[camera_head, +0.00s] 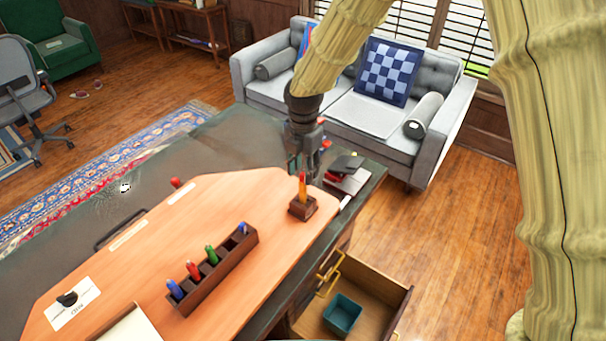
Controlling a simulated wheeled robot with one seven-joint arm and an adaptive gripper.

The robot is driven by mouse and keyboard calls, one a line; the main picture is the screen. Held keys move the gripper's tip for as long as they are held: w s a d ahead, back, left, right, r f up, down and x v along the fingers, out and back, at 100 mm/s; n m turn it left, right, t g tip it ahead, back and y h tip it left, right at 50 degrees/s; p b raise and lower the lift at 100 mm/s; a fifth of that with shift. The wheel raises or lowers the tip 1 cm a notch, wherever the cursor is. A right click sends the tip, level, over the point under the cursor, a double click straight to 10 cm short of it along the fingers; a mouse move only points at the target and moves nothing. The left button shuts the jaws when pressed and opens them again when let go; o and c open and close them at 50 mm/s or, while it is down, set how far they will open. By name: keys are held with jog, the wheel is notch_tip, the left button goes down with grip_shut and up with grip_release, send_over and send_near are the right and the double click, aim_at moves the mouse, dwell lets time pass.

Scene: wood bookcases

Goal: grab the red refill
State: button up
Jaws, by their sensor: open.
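A dark wooden rack (235,262) with several compartments stands on the desk, holding upright coloured sticks that may be refills. A red one (193,270) is in its left half, between a blue one (174,289) and a green one (211,255). Another blue one (242,229) is at the far right end. A small red object (176,183) also shows near the desk board's far edge; I cannot tell what it is. My gripper (305,168) is open, pointing down above or behind a small wooden holder (303,208) with an orange stick (303,188), well away from the rack.
The light wooden board (140,262) covers much of the dark desk (232,145). A black item on a white card (72,303) lies at left. Dark and red items (345,172) lie at the right edge. An open drawer (378,296) holds a teal box (342,315). A sofa (440,140) stands behind.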

jog(key=shift+s+f, duration=0.15)
jog(key=shift+f, duration=0.7)
jog(key=c, duration=0.8)
